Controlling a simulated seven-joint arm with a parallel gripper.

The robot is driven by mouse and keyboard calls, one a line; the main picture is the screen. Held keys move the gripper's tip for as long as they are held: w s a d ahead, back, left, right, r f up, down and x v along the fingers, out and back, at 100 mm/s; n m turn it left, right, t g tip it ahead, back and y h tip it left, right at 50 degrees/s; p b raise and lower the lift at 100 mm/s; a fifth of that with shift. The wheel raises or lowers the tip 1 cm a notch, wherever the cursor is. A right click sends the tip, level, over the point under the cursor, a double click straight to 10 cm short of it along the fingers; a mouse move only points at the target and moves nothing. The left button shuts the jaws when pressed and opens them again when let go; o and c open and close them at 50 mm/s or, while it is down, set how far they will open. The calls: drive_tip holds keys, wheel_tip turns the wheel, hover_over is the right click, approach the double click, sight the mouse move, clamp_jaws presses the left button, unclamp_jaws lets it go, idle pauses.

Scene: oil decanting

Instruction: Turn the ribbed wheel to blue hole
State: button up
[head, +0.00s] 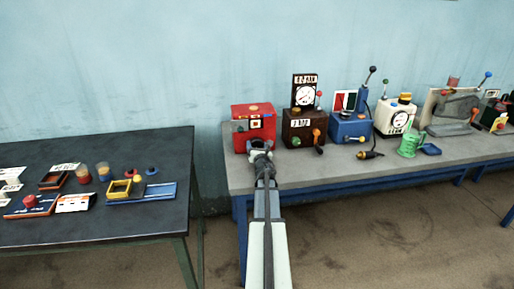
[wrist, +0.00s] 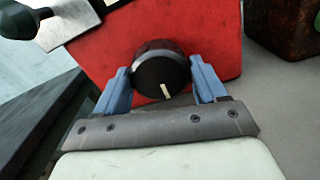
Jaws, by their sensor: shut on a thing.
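The ribbed wheel (wrist: 160,76) is a dark round knob on the front of a red box (head: 254,110), which also fills the top of the wrist view (wrist: 105,62). A pale pointer mark on the wheel points down and slightly right in the wrist view. My gripper (wrist: 160,67) has one blue finger on each side of the wheel and is shut on it. In the head view my gripper (head: 260,152) is at the lower front of the red box and hides the wheel. I cannot make out a blue hole in either view.
A brown box with a dial (head: 304,125) stands just right of the red box, then a blue box (head: 350,127) and other devices along the grey bench (head: 345,166). A dark table (head: 95,150) with small trays and cups stands at the left, across a gap.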

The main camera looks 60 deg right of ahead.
drive_tip(key=c, duration=0.3)
drive_tip(key=shift+m, duration=0.3)
drive_tip(key=m, duration=0.3)
drive_tip(key=shift+m, duration=0.3)
drive_tip(key=m, duration=0.4)
drive_tip(key=shift+m, duration=0.3)
drive_tip(key=m, duration=0.4)
drive_tip(key=shift+m, duration=2.5)
